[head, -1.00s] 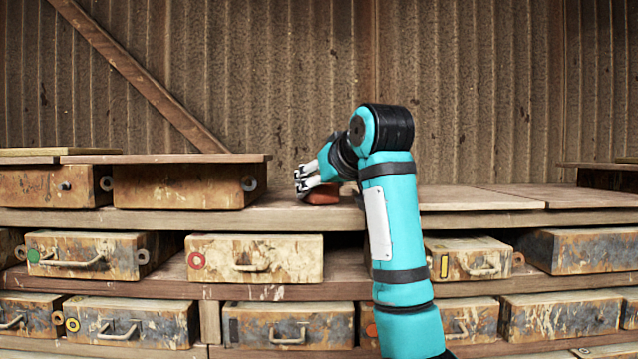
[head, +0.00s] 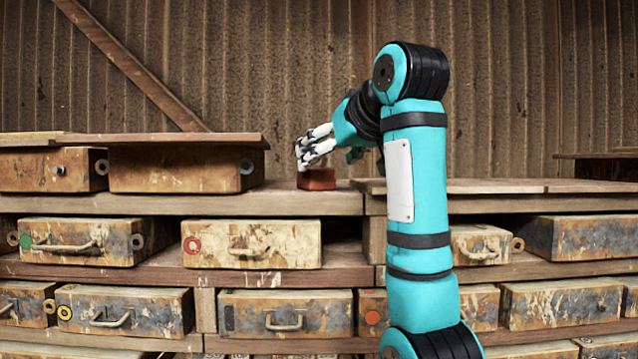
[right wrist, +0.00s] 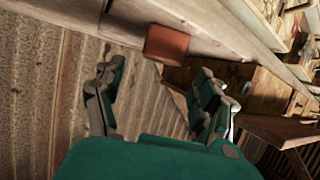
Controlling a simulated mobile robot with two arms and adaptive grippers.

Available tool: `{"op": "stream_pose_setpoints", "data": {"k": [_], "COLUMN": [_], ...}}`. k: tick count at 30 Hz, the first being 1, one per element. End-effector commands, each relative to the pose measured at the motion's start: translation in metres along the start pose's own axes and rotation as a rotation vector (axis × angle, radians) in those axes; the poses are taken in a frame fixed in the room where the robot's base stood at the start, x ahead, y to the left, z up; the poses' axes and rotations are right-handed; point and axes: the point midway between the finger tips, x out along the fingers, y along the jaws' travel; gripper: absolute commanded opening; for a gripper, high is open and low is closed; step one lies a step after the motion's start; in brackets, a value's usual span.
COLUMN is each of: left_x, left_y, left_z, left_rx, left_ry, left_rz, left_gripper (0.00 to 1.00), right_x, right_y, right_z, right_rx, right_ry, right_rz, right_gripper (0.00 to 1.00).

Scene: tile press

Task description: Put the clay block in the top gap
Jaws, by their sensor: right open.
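The clay block (head: 317,179) is a small reddish-brown block resting on the top shelf board (head: 290,203), in the open stretch to the right of the top boxes. My right gripper (head: 303,160) is just above and to the left of the block's top in the head view, its white fingers pointing down-left. In the right wrist view the block (right wrist: 166,45) lies beyond the open fingers (right wrist: 157,85), with nothing held between them. My left gripper is not in view.
A wide top box (head: 180,169) stands left of the block under a plank. A raised board (head: 480,186) begins to its right. Drawers with handles, such as one with a red ring (head: 250,244), fill the lower rows. A corrugated wall (head: 270,70) stands behind.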

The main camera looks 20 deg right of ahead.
Motion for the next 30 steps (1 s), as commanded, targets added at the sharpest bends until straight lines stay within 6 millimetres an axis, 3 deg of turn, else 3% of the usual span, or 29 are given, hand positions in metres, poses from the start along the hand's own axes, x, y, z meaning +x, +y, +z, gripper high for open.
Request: {"op": "stream_pose_setpoints", "data": {"k": [3,10,30], "left_x": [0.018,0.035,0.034], "left_y": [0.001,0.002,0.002], "left_z": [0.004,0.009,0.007], "left_rx": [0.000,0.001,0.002], "left_ry": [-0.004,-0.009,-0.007], "left_rz": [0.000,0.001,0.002], "left_gripper": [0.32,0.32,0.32], "right_x": [-0.024,-0.048,-0.052], "right_y": [0.000,0.000,0.000], "right_z": [0.003,0.002,0.000], "right_rx": [0.001,0.000,0.000], "right_ry": [0.004,0.000,-0.001], "right_rz": [0.001,0.001,0.000], "right_gripper": [0.72,0.72,0.72]}}
